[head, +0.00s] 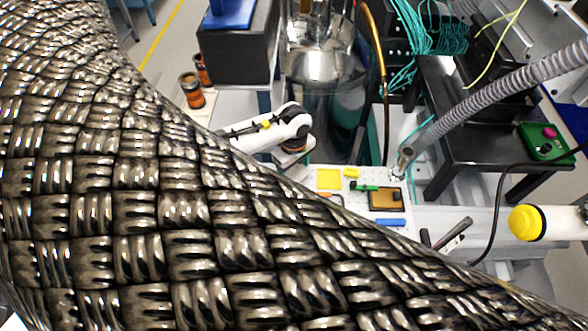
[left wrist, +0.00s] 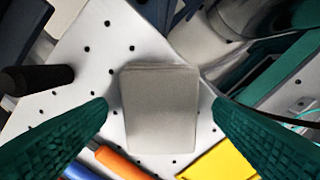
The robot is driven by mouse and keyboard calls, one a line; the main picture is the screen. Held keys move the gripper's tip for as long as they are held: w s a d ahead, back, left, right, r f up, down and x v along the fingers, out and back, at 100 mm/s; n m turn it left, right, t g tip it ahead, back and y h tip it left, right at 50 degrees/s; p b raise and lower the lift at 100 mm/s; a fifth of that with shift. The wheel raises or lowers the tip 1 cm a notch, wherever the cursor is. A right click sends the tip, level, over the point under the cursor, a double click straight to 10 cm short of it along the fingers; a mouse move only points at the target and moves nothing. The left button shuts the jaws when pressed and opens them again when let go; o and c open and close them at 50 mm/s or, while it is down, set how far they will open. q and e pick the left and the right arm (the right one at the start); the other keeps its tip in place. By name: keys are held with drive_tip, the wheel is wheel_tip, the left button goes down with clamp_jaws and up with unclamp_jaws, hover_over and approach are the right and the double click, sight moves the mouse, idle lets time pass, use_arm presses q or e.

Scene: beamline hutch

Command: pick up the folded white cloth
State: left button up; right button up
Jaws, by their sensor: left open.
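The folded white cloth (left wrist: 160,108) lies flat on a white board with holes, in the middle of the left wrist view. It looks like a pale, thick square with layered edges. My left gripper (left wrist: 160,106) is open, with one green finger on each side of the cloth and a gap to it on both sides. In the head view my left gripper (head: 290,160) is over the far left part of the white board (head: 352,212). I cannot make out the cloth there. My right gripper is not in view.
A big braided hose (head: 170,210) blocks much of the head view. The board also holds a yellow block (head: 329,179), a blue bar (head: 390,222) and an orange rod (left wrist: 122,162). A metal vessel (head: 325,95) rises behind.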

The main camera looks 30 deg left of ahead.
sight(294, 170)
use_arm(q)
drive_tip(key=shift+f, duration=0.1)
drive_tip(key=shift+c, duration=0.4)
drive_tip(key=c, duration=1)
drive_tip(key=shift+r+b, duration=1.45)
drive_tip(key=shift+r, duration=3.6)
drive_tip(key=shift+c, duration=0.2)
